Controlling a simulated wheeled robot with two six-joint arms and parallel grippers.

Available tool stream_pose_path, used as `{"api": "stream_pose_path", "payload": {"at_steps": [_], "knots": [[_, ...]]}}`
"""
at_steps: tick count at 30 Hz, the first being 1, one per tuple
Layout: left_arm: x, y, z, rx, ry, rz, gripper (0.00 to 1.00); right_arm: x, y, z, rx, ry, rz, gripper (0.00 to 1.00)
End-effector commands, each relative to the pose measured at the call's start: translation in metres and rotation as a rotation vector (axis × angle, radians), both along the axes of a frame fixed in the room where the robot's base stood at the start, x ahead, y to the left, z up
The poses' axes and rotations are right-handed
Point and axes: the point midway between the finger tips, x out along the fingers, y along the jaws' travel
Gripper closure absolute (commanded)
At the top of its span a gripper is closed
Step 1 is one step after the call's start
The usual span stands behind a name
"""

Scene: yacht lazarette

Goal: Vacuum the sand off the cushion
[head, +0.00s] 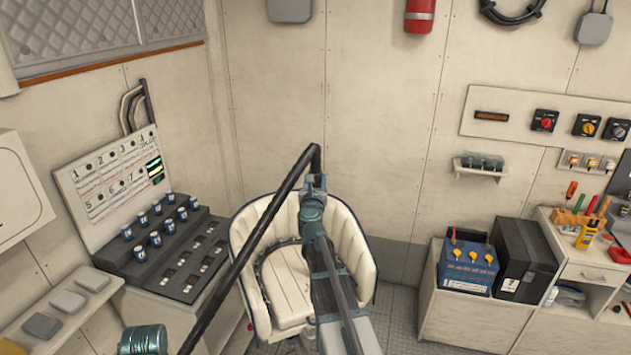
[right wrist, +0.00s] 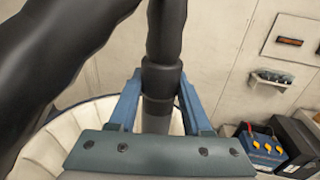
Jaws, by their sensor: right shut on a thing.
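My right gripper (head: 313,186) is raised in front of the chair's backrest. It is shut on a black vacuum wand or hose (head: 262,224). In the right wrist view its two blue fingers (right wrist: 160,88) clasp the black tube (right wrist: 160,118) from both sides. From the grip the tube bends and runs down to the lower left in the head view. The cream cushion (head: 292,285) lies in the tub chair (head: 350,235), partly hidden by my arm and the tube. A dark speckled line runs along its back edge; I cannot tell whether it is sand. The nozzle is not clearly visible.
A sloped console (head: 185,240) with several blue-topped knobs stands left of the chair. A blue battery box (head: 467,268) and a black case (head: 523,262) sit on a low cabinet at right. Tools lie on a drawer unit (head: 590,270). Bare wall rises behind the chair.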

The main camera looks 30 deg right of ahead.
Motion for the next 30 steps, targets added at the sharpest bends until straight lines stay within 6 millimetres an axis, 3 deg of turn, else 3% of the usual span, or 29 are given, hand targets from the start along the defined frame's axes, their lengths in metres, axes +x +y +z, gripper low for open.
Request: {"api": "stream_pose_path", "payload": {"at_steps": [11,30], "knots": [[0.000,0.000,0.000,0.000,0.000,0.000,0.43,0.000,0.002,0.000,0.000,0.000,0.000,1.00],[0.000,0.000,0.002,0.000,0.000,0.000,0.43,0.005,0.025,0.002,0.000,0.000,0.001,1.00]]}}
